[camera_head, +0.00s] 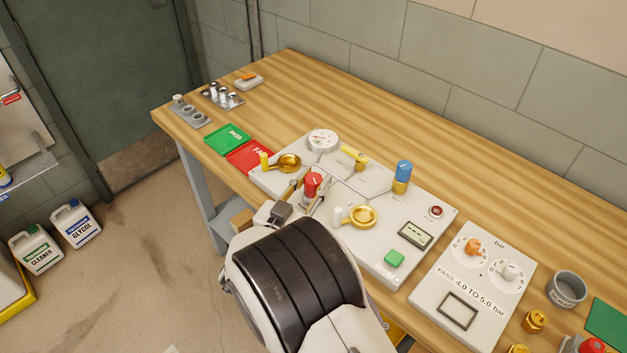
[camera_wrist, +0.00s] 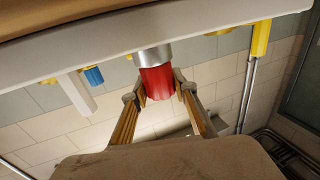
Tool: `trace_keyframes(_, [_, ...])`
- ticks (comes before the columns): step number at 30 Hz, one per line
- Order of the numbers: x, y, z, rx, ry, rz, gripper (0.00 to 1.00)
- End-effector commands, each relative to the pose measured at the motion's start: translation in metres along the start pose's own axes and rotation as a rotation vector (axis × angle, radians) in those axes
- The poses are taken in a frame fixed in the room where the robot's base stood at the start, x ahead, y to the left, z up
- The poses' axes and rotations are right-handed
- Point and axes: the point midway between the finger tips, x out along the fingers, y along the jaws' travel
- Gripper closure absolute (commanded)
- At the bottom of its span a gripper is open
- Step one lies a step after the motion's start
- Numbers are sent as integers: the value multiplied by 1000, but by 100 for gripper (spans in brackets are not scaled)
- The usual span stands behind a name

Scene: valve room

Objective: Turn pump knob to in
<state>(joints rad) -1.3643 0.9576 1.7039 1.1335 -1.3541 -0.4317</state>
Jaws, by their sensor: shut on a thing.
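A red knob (camera_head: 312,183) with a white mark on its top stands on the pale valve panel (camera_head: 375,208), at its near side. In the wrist view the red knob (camera_wrist: 158,82) sits on a silver collar between my two fingers. My gripper (camera_head: 308,196) is shut on the red knob; it also shows in the wrist view (camera_wrist: 160,93). No lettering beside the knob can be read, and my wrist covers part of the panel's near edge.
A brass valve with a yellow handle (camera_head: 288,162) is left of the knob, and another brass valve (camera_head: 362,217) with a white handle is right of it. A blue-topped knob (camera_head: 403,171), gauge (camera_head: 322,140) and green button (camera_head: 394,258) share the panel.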

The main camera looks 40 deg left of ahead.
Motion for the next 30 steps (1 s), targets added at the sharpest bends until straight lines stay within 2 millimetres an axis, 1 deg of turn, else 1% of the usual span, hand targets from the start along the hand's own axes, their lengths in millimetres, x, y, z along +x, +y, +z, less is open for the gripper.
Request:
trace_keyframes(11, [0, 0, 1, 2, 0, 86, 94])
trace_keyframes(30, [0, 0, 2, 0, -2, 321, 94])
